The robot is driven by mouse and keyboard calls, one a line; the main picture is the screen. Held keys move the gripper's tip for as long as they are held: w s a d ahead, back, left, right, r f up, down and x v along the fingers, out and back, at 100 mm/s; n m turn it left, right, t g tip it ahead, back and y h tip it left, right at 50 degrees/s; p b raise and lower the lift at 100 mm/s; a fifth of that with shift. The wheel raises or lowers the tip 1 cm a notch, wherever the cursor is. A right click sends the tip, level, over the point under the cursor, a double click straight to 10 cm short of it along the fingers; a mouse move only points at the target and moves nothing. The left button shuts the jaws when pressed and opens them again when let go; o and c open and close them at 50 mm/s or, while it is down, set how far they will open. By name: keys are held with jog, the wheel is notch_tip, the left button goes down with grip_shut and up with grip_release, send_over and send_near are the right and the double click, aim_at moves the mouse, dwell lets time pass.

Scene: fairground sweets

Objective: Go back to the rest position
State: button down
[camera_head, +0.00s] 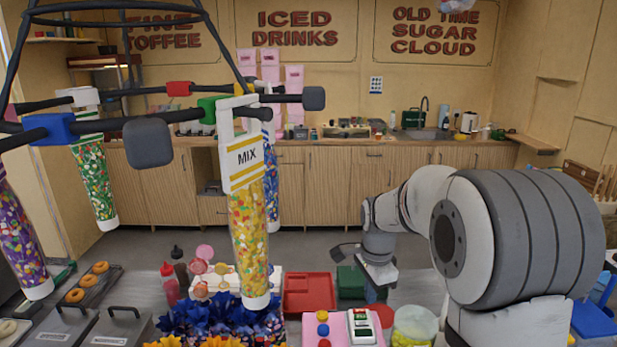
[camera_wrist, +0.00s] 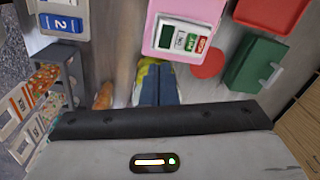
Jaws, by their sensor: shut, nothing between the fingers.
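My gripper (camera_head: 375,294) hangs below my wrist above the counter, at the right of the middle in the head view. Its blue fingers also show in the wrist view (camera_wrist: 157,84), close together with nothing held between them. A pink stand with a card terminal (camera_wrist: 184,37) lies beyond the fingers in the wrist view, and the terminal also shows in the head view (camera_head: 361,327). A green box (camera_wrist: 257,64) is to its right. The fingertips' exact height above the counter cannot be told.
A hanging rack holds several sweet-filled tubes, one marked MIX (camera_head: 250,235), left of my arm. A red tray (camera_head: 309,291) lies left of my gripper. A tub (camera_head: 414,325) stands at its lower right. The floor behind, before the wooden cabinets (camera_head: 340,185), is clear.

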jog(key=s+r+n+t, duration=0.1)
jog(key=s+r+n, duration=0.1)
jog(key=s+n, duration=0.5)
jog(key=s+r+n+t+b, duration=0.1)
jog(key=s+n, duration=0.6)
jog(key=s, duration=1)
jog(key=shift+s+r+n+t, duration=0.15)
jog(key=shift+r+n+t, duration=0.2)
jog(key=shift+r, duration=0.45)
